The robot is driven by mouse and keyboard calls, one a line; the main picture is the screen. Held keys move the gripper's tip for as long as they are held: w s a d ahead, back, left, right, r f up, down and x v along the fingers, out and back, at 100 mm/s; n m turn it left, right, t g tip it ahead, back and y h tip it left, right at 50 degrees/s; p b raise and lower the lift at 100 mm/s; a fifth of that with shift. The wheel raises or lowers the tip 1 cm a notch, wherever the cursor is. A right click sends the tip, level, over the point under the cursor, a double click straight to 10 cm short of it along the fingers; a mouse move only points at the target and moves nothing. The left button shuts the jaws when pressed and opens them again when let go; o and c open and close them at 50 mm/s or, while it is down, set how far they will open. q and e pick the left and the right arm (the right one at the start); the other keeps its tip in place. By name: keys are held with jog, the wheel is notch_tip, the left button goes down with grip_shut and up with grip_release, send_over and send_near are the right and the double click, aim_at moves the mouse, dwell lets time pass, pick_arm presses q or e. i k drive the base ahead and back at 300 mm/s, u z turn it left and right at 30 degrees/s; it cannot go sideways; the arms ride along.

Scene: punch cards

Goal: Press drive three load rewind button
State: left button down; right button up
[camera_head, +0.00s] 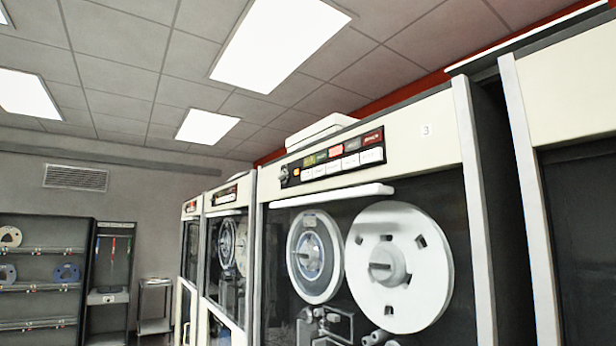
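Tape drive three (445,140) stands at centre right, a tall cream and black cabinet with a small "3" label (426,130) at its upper right. Its control panel (333,155) is a dark strip near the top, with coloured indicator labels above a row of white buttons (350,162) and a dark knob at its left end. The button lettering is too small to read. Below it are a large white reel (399,268) and a smaller grey reel (315,256). Neither of my grippers is in view.
More tape drives (226,262) stand in a row to the left. Another cabinet (570,100) is at the far right, past a dark gap. Shelves with reels (40,285) and a small cart (154,308) stand at the back left.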

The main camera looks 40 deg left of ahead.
aim_at(307, 175)
jog(key=z, duration=0.55)
jog(key=k, duration=1.3)
jog(key=u, duration=0.1)
jog(key=i, duration=0.55)
jog(key=u, duration=0.75)
jog(key=i, duration=0.9)
jog(key=z, duration=0.45)
